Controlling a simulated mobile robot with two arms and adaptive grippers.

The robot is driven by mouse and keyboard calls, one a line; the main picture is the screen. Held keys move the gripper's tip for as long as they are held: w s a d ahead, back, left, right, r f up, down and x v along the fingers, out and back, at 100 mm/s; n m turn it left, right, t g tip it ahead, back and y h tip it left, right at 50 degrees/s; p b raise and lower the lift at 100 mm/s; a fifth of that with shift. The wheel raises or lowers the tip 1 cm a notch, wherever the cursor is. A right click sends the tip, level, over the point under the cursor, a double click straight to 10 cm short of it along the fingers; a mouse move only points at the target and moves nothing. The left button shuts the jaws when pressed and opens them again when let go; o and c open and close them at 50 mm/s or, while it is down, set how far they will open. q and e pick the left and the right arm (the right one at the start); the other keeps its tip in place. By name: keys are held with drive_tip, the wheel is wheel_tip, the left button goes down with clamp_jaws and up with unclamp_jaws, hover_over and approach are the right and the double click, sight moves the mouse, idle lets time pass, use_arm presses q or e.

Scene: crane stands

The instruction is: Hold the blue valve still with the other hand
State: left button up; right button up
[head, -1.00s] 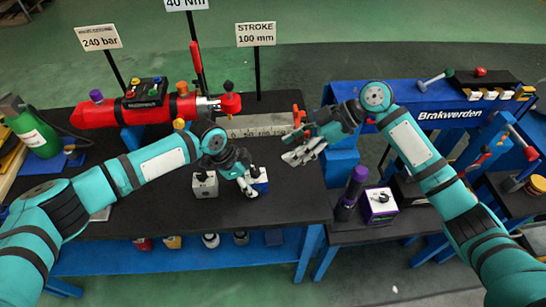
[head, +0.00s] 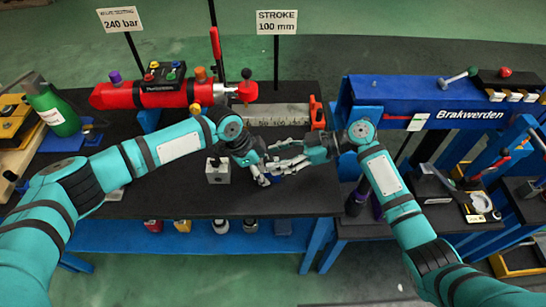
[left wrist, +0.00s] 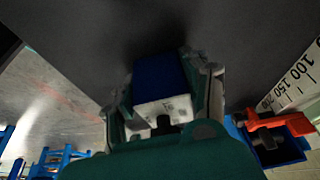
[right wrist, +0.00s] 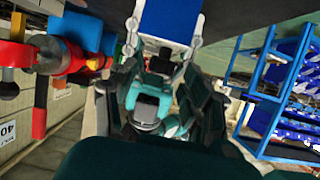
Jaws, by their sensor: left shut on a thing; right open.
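My right gripper (head: 277,162) is open and comes in from the right, close to the valve.
A grey valve (head: 217,172) stands just left of my left gripper. Behind are a scale bar (head: 275,115) and a red cylinder (head: 150,95). A blue Brakwerden beam (head: 420,110) is at right.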

drive_tip(key=shift+x, duration=0.75)
clamp_jaws()
drive_tip(key=shift+t, duration=0.3)
drive_tip(key=m+t, duration=0.2)
drive_tip(key=m+t+h, duration=0.1)
drive_tip(key=shift+s+f+m+t, duration=0.1)
drive_tip(key=shift+s+m+t, duration=0.15)
drive_tip(key=shift+m+t, duration=0.05)
drive_tip(key=shift+s+m+t+h, duration=0.1)
drive_tip(key=shift+m+t+h, duration=0.9)
drive_tip(key=shift+m+t, duration=0.8)
